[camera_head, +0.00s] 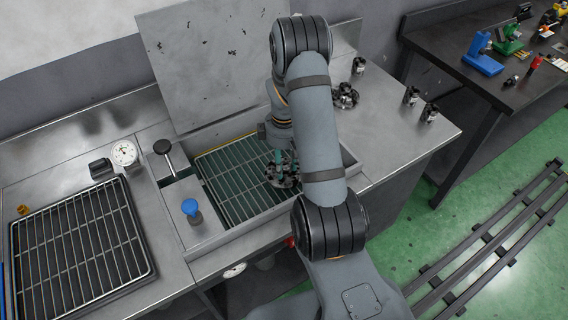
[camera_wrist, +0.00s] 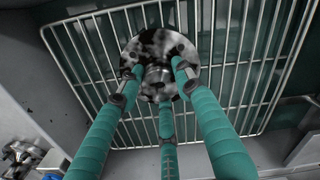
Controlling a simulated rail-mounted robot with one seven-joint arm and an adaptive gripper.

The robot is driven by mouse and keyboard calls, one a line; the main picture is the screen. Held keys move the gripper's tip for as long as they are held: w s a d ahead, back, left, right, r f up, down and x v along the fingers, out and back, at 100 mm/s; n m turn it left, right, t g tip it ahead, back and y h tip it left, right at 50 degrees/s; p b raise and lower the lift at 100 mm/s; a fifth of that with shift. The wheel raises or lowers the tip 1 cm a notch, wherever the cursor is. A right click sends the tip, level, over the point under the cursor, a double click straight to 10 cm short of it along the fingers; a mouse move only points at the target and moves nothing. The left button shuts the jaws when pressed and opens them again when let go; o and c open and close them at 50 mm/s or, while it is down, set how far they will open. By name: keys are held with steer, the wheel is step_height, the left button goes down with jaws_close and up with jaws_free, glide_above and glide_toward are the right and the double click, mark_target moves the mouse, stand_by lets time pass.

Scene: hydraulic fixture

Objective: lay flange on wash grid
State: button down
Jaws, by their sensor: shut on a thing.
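The flange (camera_wrist: 158,42) is a round dark metal disc with pale worn patches, bolt holes and a central hub. The three teal fingers of my gripper (camera_wrist: 157,92) are shut around its hub in the wrist view. In the head view the flange (camera_head: 283,176) and teal fingers (camera_head: 278,158) appear over the right part of the wash grid (camera_head: 230,190), partly hidden by my arm. The wash grid, a set of pale parallel bars in the sink, lies behind the flange in the wrist view (camera_wrist: 240,62). I cannot tell whether the flange touches the bars.
A second flange-like part (camera_head: 345,96) and several small fittings (camera_head: 411,96) stand on the counter to the right. A raised metal lid (camera_head: 205,60) stands behind the sink. Another rack (camera_head: 80,245) lies farther left.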

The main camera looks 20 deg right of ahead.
mark_target(284, 163)
steer(key=shift+f, duration=0.2)
steer(key=c, duration=1.2)
jaws_free()
step_height(284, 163, up, 12)
steer(key=shift+r+b, duration=0.25)
steer(key=shift+b, duration=0.2)
